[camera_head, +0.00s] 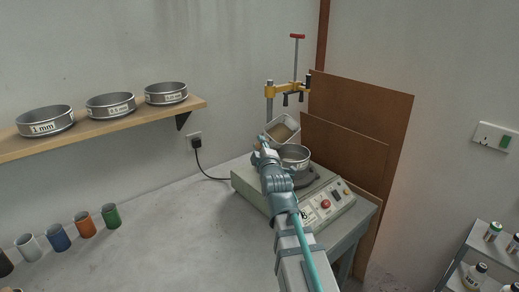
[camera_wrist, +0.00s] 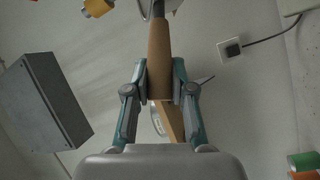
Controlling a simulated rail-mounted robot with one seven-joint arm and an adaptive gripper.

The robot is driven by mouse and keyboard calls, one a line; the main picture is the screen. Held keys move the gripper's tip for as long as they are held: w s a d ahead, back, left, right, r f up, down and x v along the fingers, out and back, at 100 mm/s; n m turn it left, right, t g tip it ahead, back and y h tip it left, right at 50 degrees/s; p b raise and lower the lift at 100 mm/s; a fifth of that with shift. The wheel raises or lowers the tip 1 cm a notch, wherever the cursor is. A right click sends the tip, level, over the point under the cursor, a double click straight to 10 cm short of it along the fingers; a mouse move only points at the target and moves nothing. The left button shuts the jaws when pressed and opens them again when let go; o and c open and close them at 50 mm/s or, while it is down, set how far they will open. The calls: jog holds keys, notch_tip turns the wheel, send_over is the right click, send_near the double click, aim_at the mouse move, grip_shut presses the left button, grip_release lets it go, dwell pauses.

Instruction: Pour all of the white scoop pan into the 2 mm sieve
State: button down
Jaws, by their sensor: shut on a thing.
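My gripper (camera_head: 262,147) is at the pan's lower left. In the wrist view my gripper (camera_wrist: 160,88) is shut on the pan's tan handle (camera_wrist: 159,45). A steel sieve (camera_head: 296,158) sits on the shaker (camera_head: 335,205), just below the pan; my arm hides part of it. I cannot read its mesh size. I cannot tell whether material is falling.
A wooden shelf (camera_head: 120,122) on the left holds several labelled sieves, including 1 mm (camera_head: 44,128). A yellow clamp (camera_head: 285,89) on a rod stands behind the pan. Coloured cups (camera_head: 85,224) stand at the bench's left. The middle of the bench (camera_head: 170,225) is clear.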

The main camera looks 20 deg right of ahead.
jog(key=shift+s+d+f+m+t+h, duration=0.1)
jog(key=shift+s+f+m+t+h, duration=0.05)
jog(key=shift+m+t, duration=0.25)
jog(key=shift+s+d+f+m+t+h, duration=0.1)
jog(key=shift+s+m+t+h, duration=0.05)
jog(key=shift+m+t, duration=0.25)
jog(key=shift+m+b, duration=0.3)
jog(key=shift+b, duration=0.2)
jog(key=shift+d+t, duration=0.1)
jog(key=shift+t, duration=0.2)
jog(key=shift+s+d+f+m+b, duration=0.15)
jog(key=shift+m+b, duration=0.35)
jog(key=shift+b, duration=0.25)
jog(key=shift+s+d+f+m+t+h+b, duration=0.1)
jog(key=shift+m+t+h+b, duration=0.35)
jog(key=shift+b, duration=0.3)
jog(key=shift+s+d+f+m+t+h+b, duration=0.1)
jog(key=shift+m+t+h+b, duration=0.15)
jog(key=shift+m+h+b, duration=0.4)
jog(key=shift+s+f+m+t+b, duration=0.15)
jog(key=shift+m+t+b, duration=0.15)
jog(key=shift+m+b, duration=0.35)
jog(key=shift+s+d+f+m+h+b, duration=0.1)
jog(key=shift+d+f+m+h+b, duration=0.05)
jog(key=shift+m+h+b, duration=0.45)
jog(key=shift+s+d+f+m+t+h+b, duration=0.2)
jog(key=shift+f+m+t+h+b, duration=0.2)
jog(key=shift+m+h+b, duration=0.65)
